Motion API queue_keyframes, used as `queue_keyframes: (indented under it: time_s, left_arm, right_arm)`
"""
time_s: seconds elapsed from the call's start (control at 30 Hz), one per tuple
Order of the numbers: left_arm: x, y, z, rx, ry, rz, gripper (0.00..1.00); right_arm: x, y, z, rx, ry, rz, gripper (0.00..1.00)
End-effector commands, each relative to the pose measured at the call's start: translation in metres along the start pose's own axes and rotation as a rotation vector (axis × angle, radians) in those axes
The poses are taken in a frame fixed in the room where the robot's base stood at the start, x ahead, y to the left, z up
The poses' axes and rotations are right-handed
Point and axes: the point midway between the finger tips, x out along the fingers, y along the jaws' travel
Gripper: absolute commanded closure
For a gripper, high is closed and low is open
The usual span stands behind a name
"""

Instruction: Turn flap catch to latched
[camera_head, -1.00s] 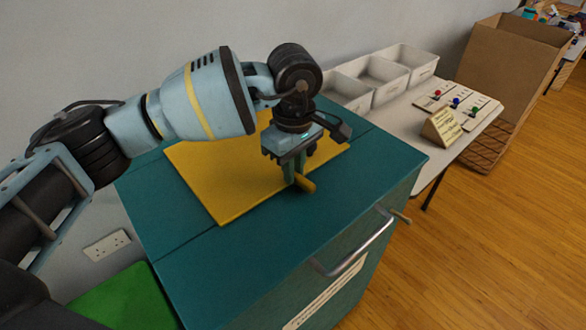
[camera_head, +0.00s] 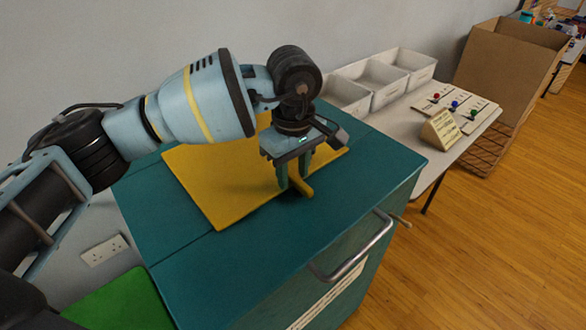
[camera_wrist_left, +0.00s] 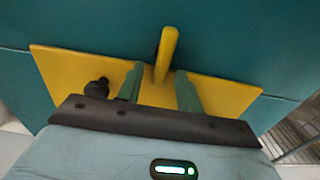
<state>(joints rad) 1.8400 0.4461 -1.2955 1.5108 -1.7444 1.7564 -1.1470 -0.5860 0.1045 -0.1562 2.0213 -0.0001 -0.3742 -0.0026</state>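The flap is a flat yellow panel (camera_head: 225,185) on top of a teal cabinet (camera_head: 250,270). The catch is a yellow bar (camera_head: 304,190) near the flap's front edge. In the left wrist view the catch (camera_wrist_left: 167,52) points away from the gripper, its far end beyond the flap's edge over the teal top. My left gripper (camera_head: 294,183) points down at the catch. Its fingers are apart, one on each side of the bar, with gaps visible in the wrist view (camera_wrist_left: 160,72). Part of the catch is hidden by the fingers in the head view. My right gripper is not in view.
A metal handle (camera_head: 355,250) is on the cabinet's front. A cardboard box (camera_head: 500,65) stands beyond. A green surface (camera_head: 120,302) lies at the lower left.

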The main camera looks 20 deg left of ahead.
Motion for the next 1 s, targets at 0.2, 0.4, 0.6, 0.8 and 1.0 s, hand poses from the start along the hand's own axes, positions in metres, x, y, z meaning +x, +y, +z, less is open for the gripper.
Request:
queue_keyframes:
  time_s: [0.2, 0.4, 0.6, 0.8, 1.0]
  left_arm:
    - [0.000, 0.000, 0.000, -0.001, 0.000, 0.000, 0.64]
    - [-0.011, 0.001, -0.001, -0.002, 0.001, 0.002, 0.64]
    - [-0.043, 0.001, 0.000, -0.001, 0.001, 0.004, 0.64]
    - [-0.069, 0.001, 0.000, -0.001, 0.001, 0.001, 0.64]
    - [-0.078, 0.000, 0.000, 0.000, -0.001, 0.000, 0.64]
  right_arm:
    - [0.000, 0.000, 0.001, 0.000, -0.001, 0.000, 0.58]
    - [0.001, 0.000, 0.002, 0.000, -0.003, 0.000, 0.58]
    - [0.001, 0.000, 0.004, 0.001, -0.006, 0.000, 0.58]
    - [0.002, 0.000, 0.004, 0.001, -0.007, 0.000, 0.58]
    - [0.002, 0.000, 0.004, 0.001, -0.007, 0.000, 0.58]
